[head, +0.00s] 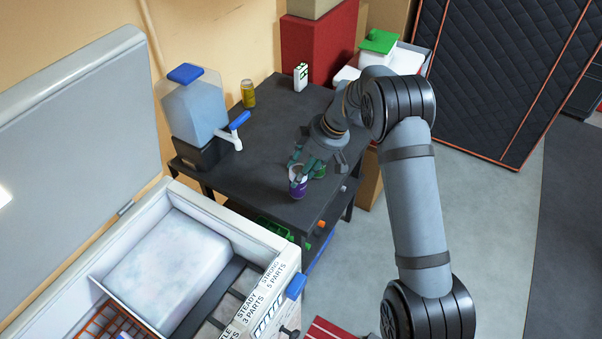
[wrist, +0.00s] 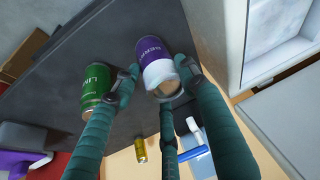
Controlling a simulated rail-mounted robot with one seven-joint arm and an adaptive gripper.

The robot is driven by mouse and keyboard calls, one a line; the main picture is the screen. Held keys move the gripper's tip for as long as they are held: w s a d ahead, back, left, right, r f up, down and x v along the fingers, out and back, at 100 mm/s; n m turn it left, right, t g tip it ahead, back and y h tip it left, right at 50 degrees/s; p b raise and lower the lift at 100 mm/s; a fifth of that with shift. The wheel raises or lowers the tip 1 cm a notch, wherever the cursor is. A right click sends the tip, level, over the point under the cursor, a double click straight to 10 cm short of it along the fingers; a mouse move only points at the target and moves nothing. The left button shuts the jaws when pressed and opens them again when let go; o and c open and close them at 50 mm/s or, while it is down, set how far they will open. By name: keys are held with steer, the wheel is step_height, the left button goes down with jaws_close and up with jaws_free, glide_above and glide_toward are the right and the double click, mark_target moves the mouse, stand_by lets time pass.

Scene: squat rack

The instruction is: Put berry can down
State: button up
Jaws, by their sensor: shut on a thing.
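The berry can (head: 298,189) is purple with a white band and is near the table's front corner in the head view. In the wrist view, the berry can (wrist: 153,50) sits between the green-sleeved fingers of my gripper (wrist: 158,74). My gripper (head: 299,172) is shut on it from above and behind, covering part of it. A green lime can (head: 319,171) stands close beside it, outside the grasp; it also shows left of a finger in the wrist view (wrist: 95,90). I cannot tell whether the berry can touches the tabletop.
The dark table (head: 257,150) also holds a blue-topped water dispenser (head: 193,110), a yellow can (head: 248,94) and a white-green carton (head: 300,77). An open cooler (head: 270,238) stands in front at left. The table's middle is clear.

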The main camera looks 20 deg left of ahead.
steer(key=shift+f, duration=1)
steer(key=shift+f, duration=0.15)
steer(key=o, duration=1.3)
steer(key=shift+r, duration=0.2)
steer(key=v, duration=1.2)
steer(key=shift+b, duration=0.35)
